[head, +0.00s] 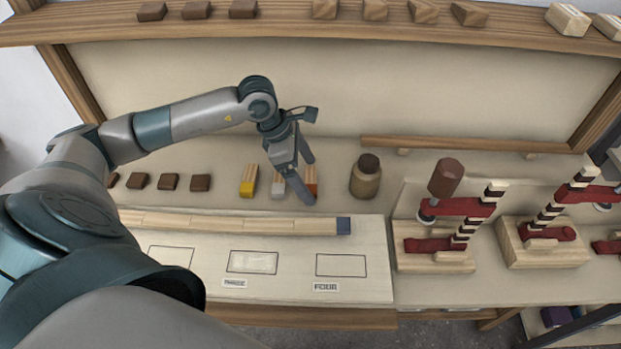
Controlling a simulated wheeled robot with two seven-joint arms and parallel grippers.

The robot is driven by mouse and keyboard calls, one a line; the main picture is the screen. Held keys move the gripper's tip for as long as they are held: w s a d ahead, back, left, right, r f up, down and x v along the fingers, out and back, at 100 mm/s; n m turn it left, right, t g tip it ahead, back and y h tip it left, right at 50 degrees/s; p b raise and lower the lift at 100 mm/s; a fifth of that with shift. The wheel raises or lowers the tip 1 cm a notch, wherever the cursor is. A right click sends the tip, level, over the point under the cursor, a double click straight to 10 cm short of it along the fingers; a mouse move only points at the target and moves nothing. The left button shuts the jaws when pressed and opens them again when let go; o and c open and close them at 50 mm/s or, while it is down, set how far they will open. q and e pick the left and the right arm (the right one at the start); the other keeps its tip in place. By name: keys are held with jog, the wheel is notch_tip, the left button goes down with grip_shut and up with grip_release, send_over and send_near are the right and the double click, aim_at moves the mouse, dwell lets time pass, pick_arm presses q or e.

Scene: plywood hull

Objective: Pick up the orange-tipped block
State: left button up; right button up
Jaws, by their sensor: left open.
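The orange-tipped block (311,181) stands on the bench in a short row, at the right end. It is partly hidden by my left gripper (309,179). That gripper is open, pointing down, with one finger in front of the block and the other behind it. I cannot tell whether either finger touches the block. My right gripper is not in view.
A grey-tipped block (278,186) and a yellow-tipped block (248,181) stand just left. A brown-capped jar (366,180) is to the right. A long wooden strip (230,222) lies in front. Red-clamped wooden stands (440,258) fill the right side.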

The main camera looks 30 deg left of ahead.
aim_at(307, 180)
pick_arm(q)
jog(key=shift+f, duration=0.25)
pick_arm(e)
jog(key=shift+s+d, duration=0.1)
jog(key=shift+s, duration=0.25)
pick_arm(q)
jog(key=c, duration=1.1)
jog(key=shift+c, duration=0.2)
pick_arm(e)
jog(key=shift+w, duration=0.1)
pick_arm(q)
jog(key=shift+w+r, duration=0.1)
jog(key=shift+r, duration=0.1)
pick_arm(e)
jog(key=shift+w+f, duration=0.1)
